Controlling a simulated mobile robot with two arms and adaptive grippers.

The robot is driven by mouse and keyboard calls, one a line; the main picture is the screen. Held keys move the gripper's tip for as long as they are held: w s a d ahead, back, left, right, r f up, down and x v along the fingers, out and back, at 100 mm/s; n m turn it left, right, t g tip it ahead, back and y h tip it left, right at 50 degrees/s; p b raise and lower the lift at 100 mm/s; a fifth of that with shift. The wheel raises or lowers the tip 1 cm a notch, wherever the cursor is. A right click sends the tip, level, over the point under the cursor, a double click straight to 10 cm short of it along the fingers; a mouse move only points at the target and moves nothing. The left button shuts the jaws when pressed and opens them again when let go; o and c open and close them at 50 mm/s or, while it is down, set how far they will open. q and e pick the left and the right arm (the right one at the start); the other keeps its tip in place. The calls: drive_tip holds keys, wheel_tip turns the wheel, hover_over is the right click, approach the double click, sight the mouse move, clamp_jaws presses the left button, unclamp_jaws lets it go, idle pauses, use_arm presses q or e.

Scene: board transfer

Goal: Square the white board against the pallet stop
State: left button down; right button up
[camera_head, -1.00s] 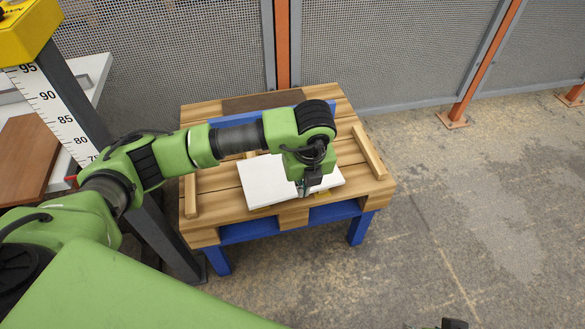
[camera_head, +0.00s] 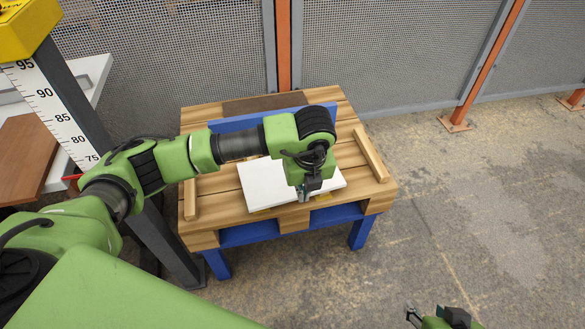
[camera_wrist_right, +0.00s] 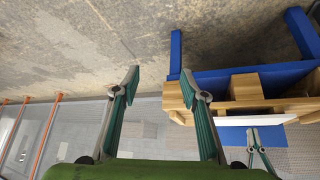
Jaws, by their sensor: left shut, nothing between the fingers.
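The white board (camera_head: 265,183) lies flat on the wooden pallet (camera_head: 222,210), slightly turned relative to the pallet's front edge. My left gripper (camera_head: 305,197) is shut and empty, pointing down at the board's front edge; whether it touches the board is hard to tell. The left arm covers the board's back right part. Wooden strips stand at the pallet's left (camera_head: 191,197) and right (camera_head: 370,155). My right gripper (camera_wrist_right: 160,82) is open and empty, off to the pallet's front right; only its tips show low in the head view.
The pallet rests on a blue stand (camera_head: 250,232). A measuring post (camera_head: 60,115) and a brown board (camera_head: 28,150) are at left. Mesh fencing (camera_head: 390,50) stands behind. The floor at right is clear.

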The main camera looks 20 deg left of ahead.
drive_tip(key=shift+w+a+r+t+y+b, duration=1.35)
drive_tip(key=shift+w+a+r+t, duration=0.95)
drive_tip(key=shift+w+r+t, duration=2.7)
use_arm(q)
drive_tip(key=shift+w+a+f+b, duration=0.2)
drive_tip(key=shift+w+a+f, duration=0.1)
drive_tip(key=shift+w+f, duration=0.25)
drive_tip(key=shift+w+a+f+b, duration=0.2)
drive_tip(key=shift+w+a+f, duration=0.2)
drive_tip(key=shift+f, duration=0.35)
drive_tip(key=shift+w+a+f+b, duration=0.25)
drive_tip(key=shift+w+f, duration=0.2)
drive_tip(key=shift+f, duration=0.2)
drive_tip(key=shift+w+a+b, duration=0.3)
drive_tip(key=shift+w+a, duration=0.3)
drive_tip(key=shift+w, duration=0.25)
drive_tip(key=shift+w+a+b, duration=0.45)
drive_tip(key=shift+w+a, duration=0.15)
drive_tip(key=shift+w, duration=0.35)
drive_tip(key=shift+w+a, duration=0.45)
drive_tip(key=shift+w, duration=0.25)
drive_tip(key=shift+a+r, duration=0.1)
use_arm(e)
wheel_tip(320, 180, up, 17)
drive_tip(key=a+t+y, duration=0.1)
drive_tip(key=t+y, duration=0.1)
drive_tip(key=t, duration=0.4)
drive_tip(key=shift+w+a+n, duration=0.2)
drive_tip(key=shift+a+n, duration=0.15)
drive_tip(key=shift+n, duration=0.05)
